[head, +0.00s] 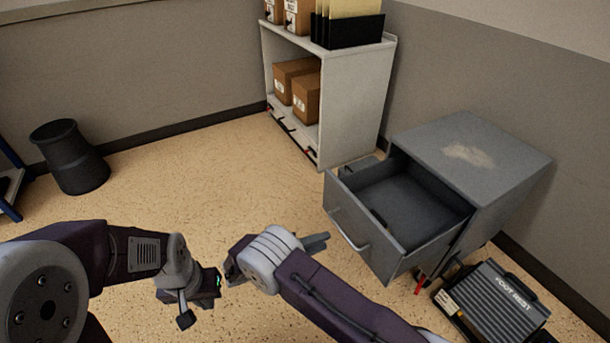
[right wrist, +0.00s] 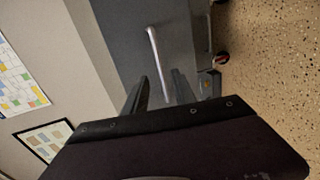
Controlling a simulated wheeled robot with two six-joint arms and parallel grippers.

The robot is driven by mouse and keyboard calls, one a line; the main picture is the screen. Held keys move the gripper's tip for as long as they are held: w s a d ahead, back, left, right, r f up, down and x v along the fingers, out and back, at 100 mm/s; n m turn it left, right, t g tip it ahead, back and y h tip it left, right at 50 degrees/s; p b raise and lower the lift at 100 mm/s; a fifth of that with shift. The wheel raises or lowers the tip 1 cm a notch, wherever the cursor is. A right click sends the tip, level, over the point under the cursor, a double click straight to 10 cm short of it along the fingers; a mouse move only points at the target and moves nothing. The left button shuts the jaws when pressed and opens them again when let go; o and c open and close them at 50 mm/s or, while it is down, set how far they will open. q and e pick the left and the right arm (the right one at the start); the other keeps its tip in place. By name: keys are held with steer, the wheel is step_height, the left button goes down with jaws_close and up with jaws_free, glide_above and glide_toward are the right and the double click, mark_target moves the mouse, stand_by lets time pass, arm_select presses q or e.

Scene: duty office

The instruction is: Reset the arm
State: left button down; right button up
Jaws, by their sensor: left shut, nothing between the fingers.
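My left gripper (head: 185,319) is shut and empty. It points down above the floor at the lower middle of the head view, mostly hidden behind its wrist. My right gripper (head: 318,242) points right, towards the drawer front, and looks apart from it.
The grey cabinet (head: 490,160) has its top drawer (head: 345,210) pulled open and empty-looking. Its handle (head: 347,230) also shows in the right wrist view (right wrist: 157,60). A shelf (head: 355,100), a bin (head: 70,160) and clear floor lie beyond.

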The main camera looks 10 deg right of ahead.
steer(key=s+d+r+m+g+y, duration=0.2)
steer(key=s+d+r+g+y, duration=0.15)
steer(key=s+y, duration=0.4)
steer(key=s+d+r+m+g+y, duration=0.2)
steer(key=s+d+r+y, duration=0.15)
steer(key=s+y, duration=0.45)
step_height(320, 180, up, 38)
steer(key=t+p, duration=0.1)
steer(key=p, duration=3.7)
steer(key=shift+s+h+p, duration=0.35)
steer(key=shift+p, duration=0.05)
steer(key=shift+d+m, duration=0.15)
steer(key=shift+m, duration=0.15)
